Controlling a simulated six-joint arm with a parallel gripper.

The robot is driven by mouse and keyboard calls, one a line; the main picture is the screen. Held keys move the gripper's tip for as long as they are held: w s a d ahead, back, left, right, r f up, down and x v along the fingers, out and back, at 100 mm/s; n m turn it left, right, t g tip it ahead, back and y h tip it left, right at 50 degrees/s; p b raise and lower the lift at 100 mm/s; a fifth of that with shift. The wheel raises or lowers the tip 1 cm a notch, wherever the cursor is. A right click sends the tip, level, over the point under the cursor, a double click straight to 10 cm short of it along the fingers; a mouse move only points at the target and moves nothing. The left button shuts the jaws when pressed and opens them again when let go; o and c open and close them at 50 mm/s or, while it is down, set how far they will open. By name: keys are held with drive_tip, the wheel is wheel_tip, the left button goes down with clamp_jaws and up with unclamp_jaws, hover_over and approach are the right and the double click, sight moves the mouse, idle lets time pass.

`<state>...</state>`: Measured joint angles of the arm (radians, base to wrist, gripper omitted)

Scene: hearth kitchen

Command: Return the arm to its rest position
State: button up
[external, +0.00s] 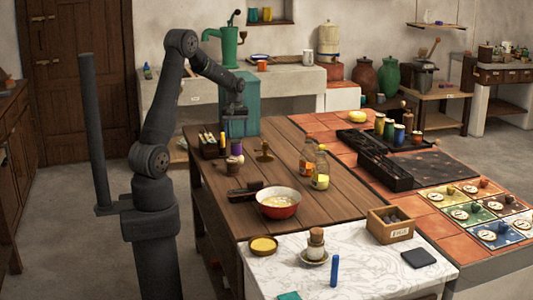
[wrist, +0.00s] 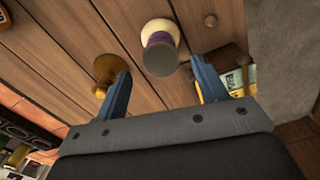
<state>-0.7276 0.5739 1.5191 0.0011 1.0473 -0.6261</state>
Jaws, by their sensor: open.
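My dark arm rises from its column at the left of the external view, bends at the elbow and reaches right over the far end of the wooden table (external: 300,166). My gripper (external: 235,130) points down above the table's far left corner. In the wrist view my gripper (wrist: 160,88) shows two blue fingers set wide apart, with nothing between them. A brass holder (wrist: 108,72) lies past the left finger.
A red bowl (external: 278,204), two bottles (external: 320,168) and a brass candlestick (external: 264,152) stand on the table. A black rack (external: 385,170) lies at its right. The stone sink counter (external: 285,78) is behind.

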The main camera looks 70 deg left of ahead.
sight(236, 141)
wheel_tip(236, 141, down, 8)
drive_tip(key=shift+r, duration=2)
drive_tip(key=shift+f, duration=0.1)
